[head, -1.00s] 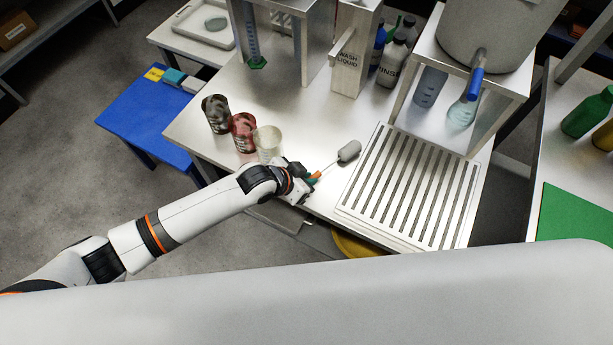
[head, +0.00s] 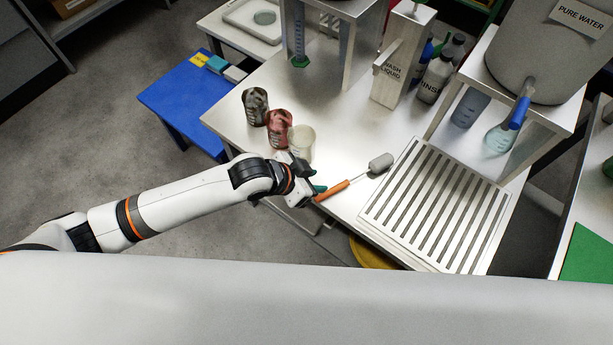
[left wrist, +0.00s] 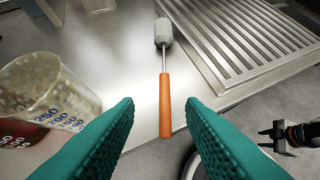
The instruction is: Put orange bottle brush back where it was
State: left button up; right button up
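The orange bottle brush lies on the metal table near its front edge, its orange handle (head: 332,191) toward my left gripper and its grey head (head: 380,162) pointing away. My left gripper (head: 316,181) is open beside the handle end. In the left wrist view the handle (left wrist: 165,105) shows between the two green fingers (left wrist: 161,101), with a gap on each side. A dark gripper, apparently my right one (left wrist: 272,138), shows small at the right edge of the left wrist view. Its opening is unclear, and it is not visible in the head view.
A slotted metal drying rack (head: 437,205) lies right of the brush. A wash liquid dispenser (head: 398,60) and a pure water tank (head: 545,50) stand farther back.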

pick_arm(q)
jog(key=v, duration=0.2)
jog(key=shift+s+a+r, duration=0.15)
jog(key=shift+a+r, duration=0.1)
dwell(0.4)
